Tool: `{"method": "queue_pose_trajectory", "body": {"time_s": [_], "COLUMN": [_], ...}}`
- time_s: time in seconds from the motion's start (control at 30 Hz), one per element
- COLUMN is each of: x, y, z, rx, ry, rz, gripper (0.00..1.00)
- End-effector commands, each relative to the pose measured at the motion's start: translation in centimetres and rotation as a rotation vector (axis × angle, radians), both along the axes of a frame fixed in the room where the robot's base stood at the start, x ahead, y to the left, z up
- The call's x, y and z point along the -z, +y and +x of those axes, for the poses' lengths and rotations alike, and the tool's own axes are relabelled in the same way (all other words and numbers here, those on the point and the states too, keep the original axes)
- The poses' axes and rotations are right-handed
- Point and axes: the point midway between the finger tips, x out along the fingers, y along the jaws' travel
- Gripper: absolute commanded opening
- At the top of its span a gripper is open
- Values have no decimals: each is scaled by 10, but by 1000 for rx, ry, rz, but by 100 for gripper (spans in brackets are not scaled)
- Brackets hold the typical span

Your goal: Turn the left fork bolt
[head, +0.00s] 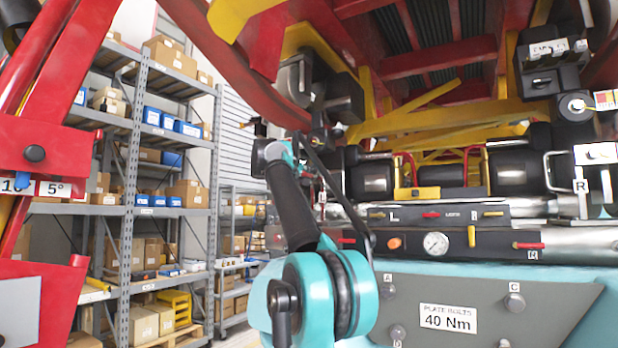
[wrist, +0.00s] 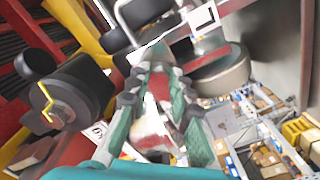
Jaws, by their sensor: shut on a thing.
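My gripper (wrist: 158,82) shows in the wrist view with its two teal and grey fingers closed around a part between them. The held part looks pale with a reddish patch; most of it is hidden by the fingers, and I take it to be the left fork bolt. In the head view my arm reaches up to the left fork assembly (head: 301,82), grey and black metal under the red and yellow train frame. There my fingers and the bolt are hidden or too small to make out.
A matching assembly (head: 553,70) stands at the right. A gauge panel (head: 470,243) and a 40 Nm plate (head: 448,318) are below. A red post (head: 50,150) and loaded shelving (head: 130,150) stand left.

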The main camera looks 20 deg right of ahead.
Motion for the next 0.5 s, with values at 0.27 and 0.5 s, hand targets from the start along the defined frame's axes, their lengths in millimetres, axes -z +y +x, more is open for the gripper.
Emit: {"method": "queue_pose_trajectory", "body": {"time_s": [0.27,0.5], "x": [2,2], "y": [1,1], "z": [1,1], "rx": [1,1], "ry": [-205,-380], "rz": [163,299], "gripper": [0,0]}}
